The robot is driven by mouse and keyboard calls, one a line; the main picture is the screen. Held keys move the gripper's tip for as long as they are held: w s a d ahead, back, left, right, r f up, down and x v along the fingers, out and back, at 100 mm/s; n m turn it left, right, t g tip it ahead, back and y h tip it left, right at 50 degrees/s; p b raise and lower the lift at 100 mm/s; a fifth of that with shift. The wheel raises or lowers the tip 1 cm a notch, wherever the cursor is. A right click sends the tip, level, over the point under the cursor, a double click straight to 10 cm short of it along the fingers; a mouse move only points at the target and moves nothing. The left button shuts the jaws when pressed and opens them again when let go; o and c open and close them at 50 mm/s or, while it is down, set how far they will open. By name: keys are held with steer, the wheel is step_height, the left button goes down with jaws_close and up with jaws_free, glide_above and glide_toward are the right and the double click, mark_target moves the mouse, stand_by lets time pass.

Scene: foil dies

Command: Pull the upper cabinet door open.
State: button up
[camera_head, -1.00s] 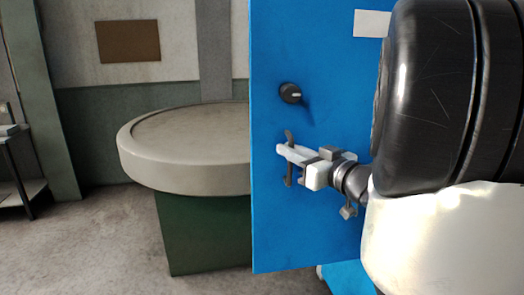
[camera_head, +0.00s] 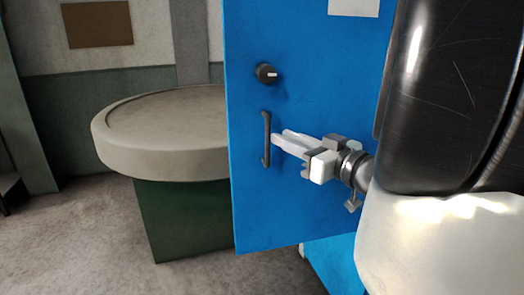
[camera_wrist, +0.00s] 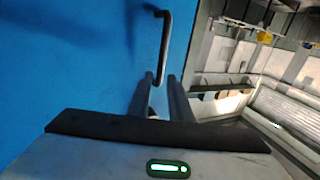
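The upper cabinet door (camera_head: 310,210) is a flat blue panel that stands out at an angle, with blue cabinet (camera_head: 330,262) showing below it. A dark upright bar handle (camera_head: 266,150) sits near its left edge. In the wrist view the handle (camera_wrist: 165,45) lies just beyond the fingertips, its lower end in line with the gap. My gripper (camera_head: 279,138) is just right of the handle in the head view, near the door face. My arm hides the door's right side.
A black knob (camera_head: 266,73) is above the handle and a white label (camera_head: 353,6) is at the top. A round grey-topped table (camera_head: 165,115) on a green base stands left of the door. Bare floor (camera_head: 80,230) lies at the lower left.

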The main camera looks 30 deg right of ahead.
steer(key=v, duration=1)
steer(key=shift+s, duration=0.25)
steer(key=shift+d, duration=0.1)
